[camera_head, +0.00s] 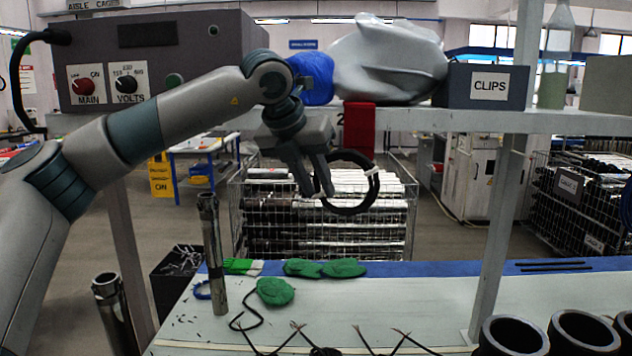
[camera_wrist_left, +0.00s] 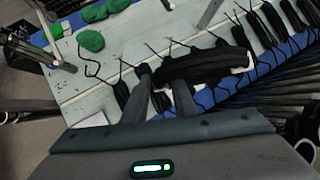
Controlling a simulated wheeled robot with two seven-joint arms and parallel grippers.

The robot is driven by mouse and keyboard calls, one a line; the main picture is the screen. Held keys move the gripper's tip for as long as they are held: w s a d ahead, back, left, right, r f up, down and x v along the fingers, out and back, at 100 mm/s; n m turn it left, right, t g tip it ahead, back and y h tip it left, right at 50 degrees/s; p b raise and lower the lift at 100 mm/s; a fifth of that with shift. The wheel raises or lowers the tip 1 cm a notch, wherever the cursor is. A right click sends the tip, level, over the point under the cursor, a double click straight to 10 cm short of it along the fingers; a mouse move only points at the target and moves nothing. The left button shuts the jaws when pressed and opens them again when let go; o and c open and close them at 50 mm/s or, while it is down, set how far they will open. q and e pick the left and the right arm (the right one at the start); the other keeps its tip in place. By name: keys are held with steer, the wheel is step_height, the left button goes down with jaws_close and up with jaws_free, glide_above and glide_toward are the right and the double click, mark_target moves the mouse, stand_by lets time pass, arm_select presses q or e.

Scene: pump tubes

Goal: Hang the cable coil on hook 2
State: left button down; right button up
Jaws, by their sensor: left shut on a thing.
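My left gripper (camera_head: 318,192) is shut on the black cable coil (camera_head: 377,189) and holds it in the air below the shelf, above the bench. The coil is a ring with a white tie and extends to the right of the fingers. In the left wrist view, the coil (camera_wrist_left: 222,62) crosses the fingertips of the gripper (camera_wrist_left: 162,78). A number 2 label (camera_head: 340,121) shows on the shelf edge, partly covered by my wrist. A red piece (camera_head: 360,130) hangs beside it, above the coil. I cannot make out hook 2 itself. My right gripper is not in view.
The shelf (camera_head: 420,121) carries a control box (camera_head: 150,60), a grey bag (camera_head: 390,60) and a CLIPS box (camera_head: 488,86). Upright metal tubes (camera_head: 212,250) stand at the left. Green gloves (camera_head: 275,292) and cables lie on the bench. Black tubes (camera_head: 512,335) stand at front right.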

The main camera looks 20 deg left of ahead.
arm_select(q)
steer(key=shift+w+a+r+n, duration=0.1)
steer(key=shift+w+r+n, duration=0.05)
steer(key=shift+r+n, duration=0.45)
steer(key=shift+r, duration=0.1)
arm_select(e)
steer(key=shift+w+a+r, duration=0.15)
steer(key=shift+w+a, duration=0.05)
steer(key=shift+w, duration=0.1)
arm_select(q)
steer(key=shift+w, duration=0.15)
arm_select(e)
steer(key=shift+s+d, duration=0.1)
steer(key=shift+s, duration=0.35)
